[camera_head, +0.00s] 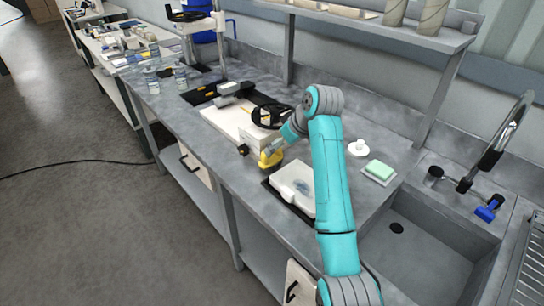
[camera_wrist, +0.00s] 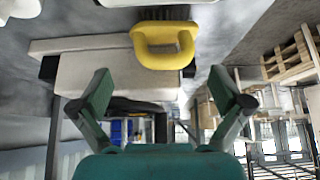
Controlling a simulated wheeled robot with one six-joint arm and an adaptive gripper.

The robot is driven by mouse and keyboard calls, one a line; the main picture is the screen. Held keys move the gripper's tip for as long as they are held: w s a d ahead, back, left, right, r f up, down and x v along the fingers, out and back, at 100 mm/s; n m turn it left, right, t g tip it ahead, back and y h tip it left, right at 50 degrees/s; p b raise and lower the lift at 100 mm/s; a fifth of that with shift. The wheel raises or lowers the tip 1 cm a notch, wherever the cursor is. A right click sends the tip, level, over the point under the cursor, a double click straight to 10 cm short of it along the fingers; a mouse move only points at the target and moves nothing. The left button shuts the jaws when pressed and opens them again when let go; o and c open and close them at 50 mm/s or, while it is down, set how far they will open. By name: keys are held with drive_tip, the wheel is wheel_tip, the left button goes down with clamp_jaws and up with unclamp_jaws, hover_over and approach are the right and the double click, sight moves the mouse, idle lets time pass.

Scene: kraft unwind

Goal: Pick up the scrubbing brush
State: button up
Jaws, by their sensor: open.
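The scrubbing brush appears to be the yellow looped piece (camera_head: 269,162) on the grey bench, between a white board and a white tray. In the wrist view the brush (camera_wrist: 163,58) shows a thick yellow handle with dark bristles along one edge. My gripper (camera_head: 274,149) is right by the brush in the head view, partly covering it. In the wrist view my gripper (camera_wrist: 163,98) has its two fingers spread wide and empty, with the brush beyond the tips and roughly centred between them. I see no contact.
A white tray (camera_head: 292,178) on a dark mat lies beside the brush. The white board (camera_head: 226,121) with a black-handled device is behind it. A green sponge (camera_head: 380,170) on a dish and a small white item (camera_head: 358,147) lie near the sink (camera_head: 420,240). A shelf (camera_head: 390,24) overhangs the bench.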

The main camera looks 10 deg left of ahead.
sight(272, 157)
drive_tip(key=shift+a+x, duration=0.15)
drive_tip(key=shift+x, duration=1.5)
drive_tip(key=shift+a+x, duration=0.15)
drive_tip(key=shift+x, duration=1.5)
drive_tip(key=shift+r, duration=0.15)
drive_tip(key=shift+c, duration=0.3)
drive_tip(key=shift+s, duration=0.1)
drive_tip(key=c, duration=1)
